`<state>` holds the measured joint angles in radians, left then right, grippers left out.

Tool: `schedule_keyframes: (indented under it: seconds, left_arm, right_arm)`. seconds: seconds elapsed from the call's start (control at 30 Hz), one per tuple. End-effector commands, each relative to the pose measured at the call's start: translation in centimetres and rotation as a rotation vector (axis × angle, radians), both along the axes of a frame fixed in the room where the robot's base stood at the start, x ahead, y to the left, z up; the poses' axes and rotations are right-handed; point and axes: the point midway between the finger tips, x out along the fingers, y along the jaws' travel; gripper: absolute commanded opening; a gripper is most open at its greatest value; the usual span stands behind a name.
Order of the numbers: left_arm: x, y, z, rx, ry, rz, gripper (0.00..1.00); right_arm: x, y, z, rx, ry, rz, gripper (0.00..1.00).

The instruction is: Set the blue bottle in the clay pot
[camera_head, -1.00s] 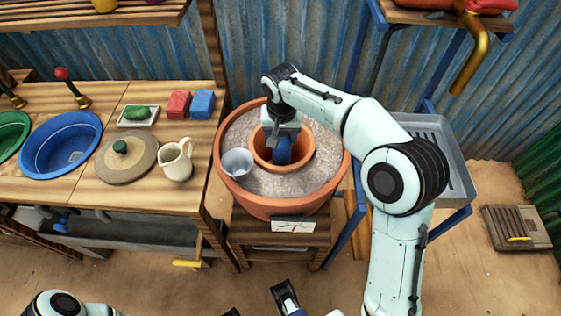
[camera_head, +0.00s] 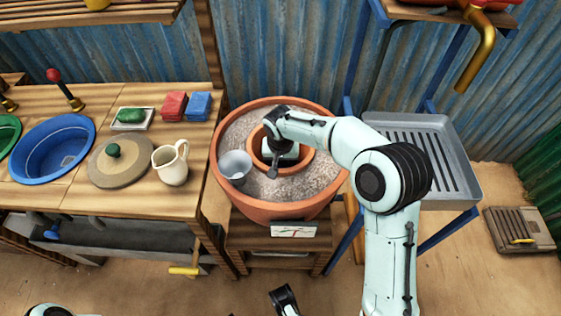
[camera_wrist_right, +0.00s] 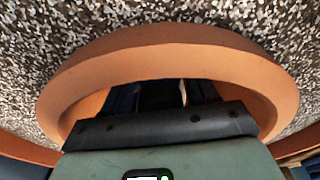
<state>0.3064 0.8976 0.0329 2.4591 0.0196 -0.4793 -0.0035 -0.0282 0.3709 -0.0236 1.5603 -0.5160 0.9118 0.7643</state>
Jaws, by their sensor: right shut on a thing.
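The clay pot is a large orange pot (camera_head: 270,210) filled with grey grit, with a smaller orange inner pot (camera_head: 308,160) set in the middle. My right gripper (camera_head: 277,160) points down into the inner pot. In the right wrist view its fingers reach below the inner rim (camera_wrist_right: 160,57). It is shut on the blue bottle (camera_wrist_right: 122,100), of which only dark blue parts show beside the fingers; the head view hides it. Whether the bottle touches the bottom cannot be seen. A dark part of my left gripper (camera_head: 284,300) shows at the bottom edge.
On the left bench are a cream jug (camera_head: 171,164), a round lid (camera_head: 122,160), red and blue blocks and a blue basin (camera_head: 55,150). A grey slatted tray (camera_head: 425,160) is at right.

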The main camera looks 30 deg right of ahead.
Motion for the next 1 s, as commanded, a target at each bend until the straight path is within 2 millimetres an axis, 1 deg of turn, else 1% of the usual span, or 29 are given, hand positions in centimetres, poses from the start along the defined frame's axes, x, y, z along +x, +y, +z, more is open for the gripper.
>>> schedule_keyframes:
  seconds: [0.17, 0.2, 0.27, 0.3, 0.57, 0.67, 0.77, 1.0]
  left_arm:
    - [0.2, 0.1, -0.2, 0.002, -0.004, 0.002, 0.43]
    - [0.2, 0.1, -0.3, 0.003, -0.007, 0.003, 0.43]
    - [0.2, 0.1, -0.2, 0.002, -0.006, 0.003, 0.43]
    - [0.2, 0.1, -0.2, 0.002, -0.006, 0.003, 0.43]
    - [0.2, 0.1, -0.1, 0.002, -0.005, 0.003, 0.43]
    - [-0.1, -0.1, 0.2, -0.001, 0.004, -0.001, 0.43]
    - [-0.5, -0.2, 0.6, -0.007, 0.014, -0.005, 0.43]
    - [-2.3, -1.0, 2.1, -0.029, 0.061, -0.025, 0.43]
  right_arm:
    - [0.0, 0.0, -0.2, 0.0, -0.001, 0.0, 0.0]
    - [0.0, 0.0, -0.3, 0.0, 0.0, 0.0, 0.61]
    - [0.0, 0.0, -0.3, 0.0, 0.0, 0.0, 0.81]
    - [0.0, 0.0, -0.3, 0.0, 0.0, 0.0, 0.83]
    - [0.0, 0.0, -0.2, 0.0, 0.0, 0.0, 0.83]
    - [0.0, 0.0, 0.4, 0.0, -0.001, 0.0, 0.83]
    - [-0.1, 0.2, 1.9, -0.001, -0.004, 0.001, 0.83]
    - [-0.8, 0.6, 7.1, 0.001, -0.006, 0.002, 0.83]
